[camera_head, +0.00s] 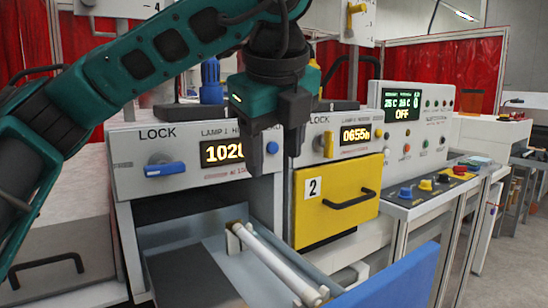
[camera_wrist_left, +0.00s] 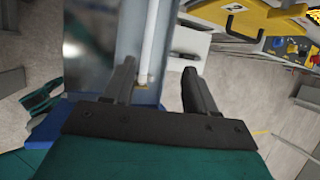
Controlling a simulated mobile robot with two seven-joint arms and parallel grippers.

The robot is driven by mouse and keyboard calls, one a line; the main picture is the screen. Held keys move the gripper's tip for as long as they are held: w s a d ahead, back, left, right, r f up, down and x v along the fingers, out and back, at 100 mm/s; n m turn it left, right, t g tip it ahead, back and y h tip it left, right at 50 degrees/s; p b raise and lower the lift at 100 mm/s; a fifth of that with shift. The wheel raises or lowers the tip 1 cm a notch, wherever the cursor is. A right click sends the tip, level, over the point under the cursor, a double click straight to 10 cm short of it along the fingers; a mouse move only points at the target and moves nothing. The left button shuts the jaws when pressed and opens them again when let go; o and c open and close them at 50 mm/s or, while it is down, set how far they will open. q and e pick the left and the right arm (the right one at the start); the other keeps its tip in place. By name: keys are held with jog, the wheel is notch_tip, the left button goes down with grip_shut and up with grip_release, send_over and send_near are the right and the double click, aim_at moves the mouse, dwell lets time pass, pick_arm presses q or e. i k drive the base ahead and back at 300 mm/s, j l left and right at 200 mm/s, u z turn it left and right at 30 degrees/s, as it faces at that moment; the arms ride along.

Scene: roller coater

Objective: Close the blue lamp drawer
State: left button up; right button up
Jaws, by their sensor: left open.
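The blue lamp drawer stands pulled out of the left cabinet. Its blue front panel (camera_head: 395,280) shows at the bottom right of the head view, partly cut off by the frame. My right gripper is not seen.
The yellow drawer (camera_head: 328,212) marked 2, with a black handle, is shut beside the open drawer. A blue LOCK knob (camera_head: 166,170) and a lit display (camera_head: 222,151) are on the left cabinet. A button console (camera_head: 420,192) stands to the right.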

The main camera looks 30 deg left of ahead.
aim_at(196, 260)
jog(key=k+l, duration=0.7)
jog(key=k, duration=0.2)
